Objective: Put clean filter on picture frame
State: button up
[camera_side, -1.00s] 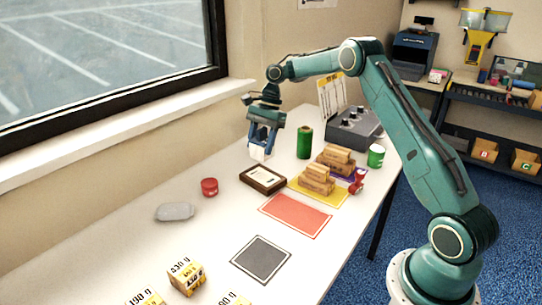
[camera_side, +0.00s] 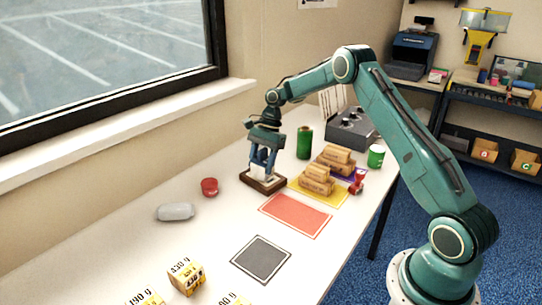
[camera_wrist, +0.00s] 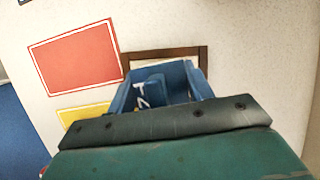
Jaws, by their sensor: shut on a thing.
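The dark brown picture frame (camera_side: 249,182) lies flat on the white table (camera_side: 215,235). Its far rim also shows in the wrist view (camera_wrist: 165,53). My gripper (camera_side: 264,172) points down over the frame, with its blue fingers low against its face. It is shut on the clean filter (camera_side: 267,170), a small white piece showing between the fingers. Whether the filter touches the frame I cannot tell. In the wrist view my gripper (camera_wrist: 160,88) covers most of the frame, and the filter is largely hidden.
A green cylinder (camera_side: 304,142) and stacked cartons on a yellow mat (camera_side: 335,197) stand to the right. A red mat (camera_side: 295,215) lies in front. A red round item (camera_side: 209,187) and a grey object (camera_side: 175,212) lie to the left. The table's near middle is clear around a grey mat (camera_side: 261,259).

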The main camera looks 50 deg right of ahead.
aim_at(264, 148)
jog(key=shift+f, duration=0.1)
jog(key=o, duration=1)
jog(key=shift+c, duration=0.2)
jog(key=shift+v, duration=3.85)
